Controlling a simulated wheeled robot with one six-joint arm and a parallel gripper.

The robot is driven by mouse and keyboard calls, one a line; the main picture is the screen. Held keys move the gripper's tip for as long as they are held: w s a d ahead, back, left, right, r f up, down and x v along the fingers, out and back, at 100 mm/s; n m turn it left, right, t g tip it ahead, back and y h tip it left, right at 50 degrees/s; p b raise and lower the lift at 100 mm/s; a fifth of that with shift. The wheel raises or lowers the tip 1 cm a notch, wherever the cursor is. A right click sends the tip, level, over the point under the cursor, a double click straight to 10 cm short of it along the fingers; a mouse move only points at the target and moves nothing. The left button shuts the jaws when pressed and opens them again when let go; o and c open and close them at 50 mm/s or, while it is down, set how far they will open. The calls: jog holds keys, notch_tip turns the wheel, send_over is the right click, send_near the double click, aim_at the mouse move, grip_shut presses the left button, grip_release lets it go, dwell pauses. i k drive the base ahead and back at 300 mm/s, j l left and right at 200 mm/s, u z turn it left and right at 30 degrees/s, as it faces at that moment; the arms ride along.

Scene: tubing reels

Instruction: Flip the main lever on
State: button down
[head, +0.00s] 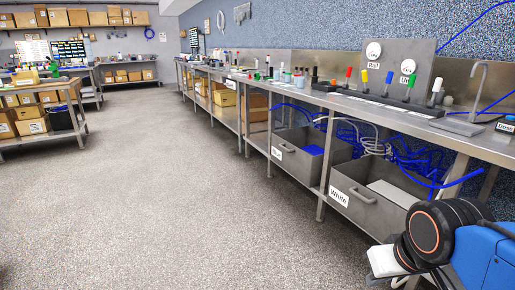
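Several upright levers or handles with coloured tops stand in a row on the right-hand steel bench (270,88): a red one (348,74), a yellow one (364,78), a blue one (389,79) and a white one (436,87). A black one (314,74) stands further left. No label reading "main" is legible, so I cannot tell which is the main lever. My arm's end shows at the bottom right, below and in front of the bench; a white part at its tip, likely my gripper (383,262), touches no lever. Its fingers cannot be made out.
A grey panel (390,58) with round white dials stands behind the levers. A sink tap (478,82) is at right. Grey bins (365,212), one labelled "White", and blue tubing (400,150) fill the lower shelf. A left table (75,100) holds boxes. The floor (160,200) between is clear.

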aim_at(345, 86)
jog(key=i+u, duration=0.3)
jog(key=i, duration=1.4)
jog(key=i+z, duration=0.15)
jog(key=i, duration=0.3)
jog(key=i+j+z, duration=0.15)
jog(key=i, duration=0.3)
jog(key=i+j+z, duration=0.15)
jog(key=i, duration=0.3)
jog(key=i+j+z, duration=0.2)
jog(key=i, duration=0.25)
jog(key=i+j+z, duration=0.15)
jog(key=i, duration=0.25)
jog(key=i+j, duration=0.05)
jog(key=j, duration=0.05)
